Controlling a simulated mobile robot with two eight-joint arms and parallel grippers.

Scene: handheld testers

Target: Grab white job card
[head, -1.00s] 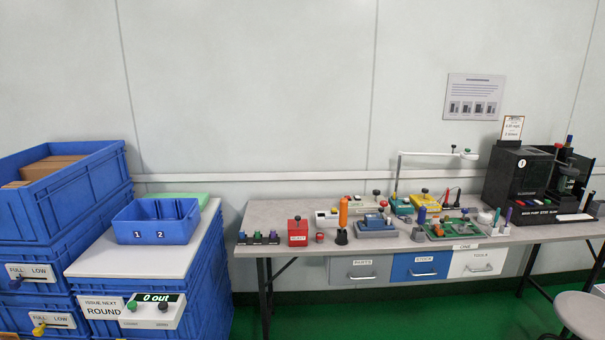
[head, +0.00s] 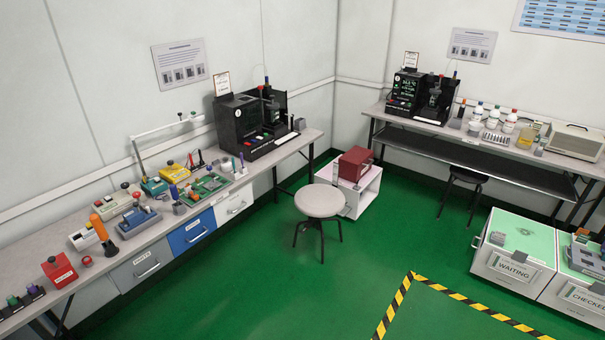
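I cannot tell for sure which item is the white job card. A small white printed card (head: 222,84) stands upright on top of the black tester (head: 250,122) on the left bench. A similar card (head: 411,60) stands on the black tester (head: 421,98) on the far bench. A flat white strip (head: 285,140) lies at the front of the left tester's base. The writing on these is too small to read. Neither of my grippers shows in the head view.
The left bench (head: 160,235) carries a red box (head: 59,270), a green board (head: 208,186) and small tools. A round stool (head: 319,201) stands before it, near a white stand (head: 350,190). Bins marked WAITING (head: 513,265) and CHECKED are at right. Green floor is open around the striped tape (head: 455,293).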

